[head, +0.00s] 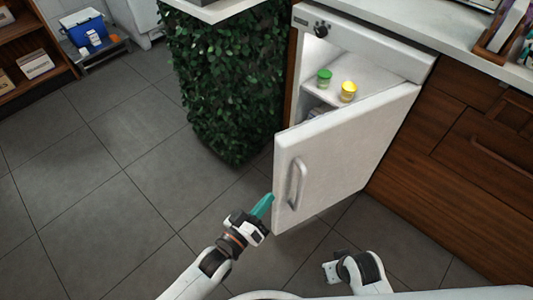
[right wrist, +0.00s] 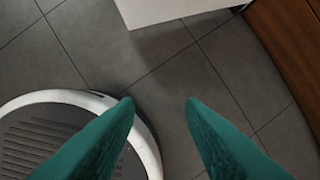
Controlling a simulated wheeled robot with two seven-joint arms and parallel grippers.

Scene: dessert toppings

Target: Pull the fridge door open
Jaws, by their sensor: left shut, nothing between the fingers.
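The white fridge door (head: 335,155) stands partly open, swung out toward me, with its grey bar handle (head: 296,183) on the outer face. My left gripper (head: 268,200) has its teal fingers shut and empty, beside the door's free edge, left of the handle. Whether the fingers touch the edge I cannot tell. The fridge interior (head: 320,55) shows a jar with a green lid (head: 324,78) and one with a yellow lid (head: 348,91) on a shelf. My right gripper (right wrist: 161,103) is open and empty over the floor, apart from the door.
A leafy green hedge-covered block (head: 222,85) stands left of the fridge. Brown wooden cabinets (head: 470,150) under a light counter (head: 440,35) are at the right. A shelf (head: 30,55) and a blue cooler (head: 86,30) are at the far left. The grey tiled floor (head: 110,180) between is clear.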

